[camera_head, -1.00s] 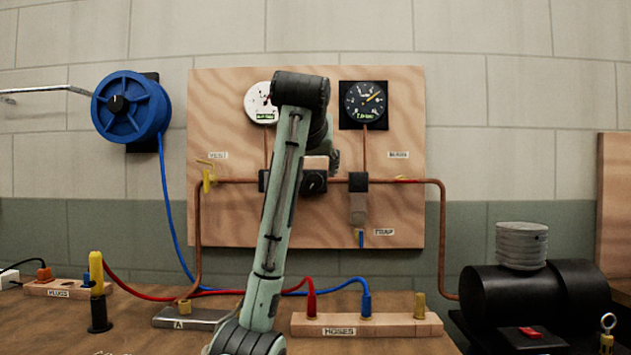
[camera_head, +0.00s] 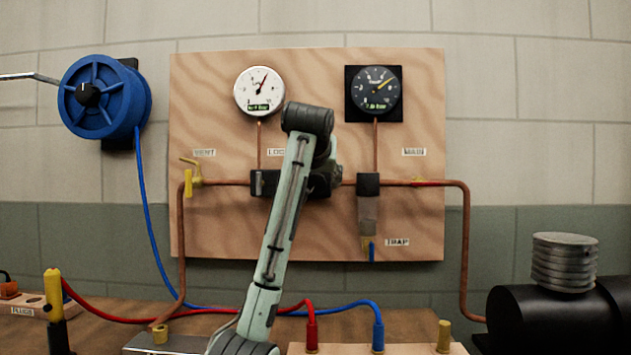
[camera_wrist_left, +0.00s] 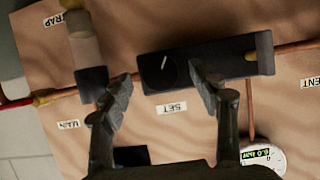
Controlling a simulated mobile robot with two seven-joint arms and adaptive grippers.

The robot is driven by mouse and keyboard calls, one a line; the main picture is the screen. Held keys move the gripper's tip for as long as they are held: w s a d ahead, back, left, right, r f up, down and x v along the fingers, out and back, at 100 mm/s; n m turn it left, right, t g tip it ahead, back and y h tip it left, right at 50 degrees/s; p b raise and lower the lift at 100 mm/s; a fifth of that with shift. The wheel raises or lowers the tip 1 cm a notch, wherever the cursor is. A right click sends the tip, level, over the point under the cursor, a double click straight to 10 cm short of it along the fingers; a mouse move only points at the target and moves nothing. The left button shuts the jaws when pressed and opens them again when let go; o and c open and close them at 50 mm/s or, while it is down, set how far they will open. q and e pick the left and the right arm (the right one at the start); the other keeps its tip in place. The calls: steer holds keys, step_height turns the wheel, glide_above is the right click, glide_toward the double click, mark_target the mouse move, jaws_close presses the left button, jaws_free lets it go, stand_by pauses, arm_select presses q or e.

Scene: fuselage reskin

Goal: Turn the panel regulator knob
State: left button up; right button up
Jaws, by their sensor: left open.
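The panel regulator is a black block (camera_head: 262,184) on the copper pipe in the middle of the wooden panel. In the left wrist view its round black knob (camera_wrist_left: 160,68), with a white pointer line, faces me above the upside-down SET label (camera_wrist_left: 171,109). My left gripper (camera_wrist_left: 163,84) is open, with one finger on each side of the knob in that view. I cannot tell whether either fingertip touches it. In the head view my left arm hides the knob and most of the gripper (camera_head: 330,178). My right gripper does not show.
A white gauge (camera_head: 259,91) and a black gauge (camera_head: 376,92) sit above the pipe. A yellow vent valve (camera_head: 192,172) is left, a trap (camera_head: 368,215) right. A blue reel (camera_head: 105,97) hangs at left. Red and blue hoses and a black compressor (camera_head: 545,322) are below.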

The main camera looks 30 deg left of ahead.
arm_select(q)
steer(key=shift+x, duration=1)
steer(key=shift+c, duration=0.6)
steer(key=c, duration=1)
steer(key=shift+c, duration=0.2)
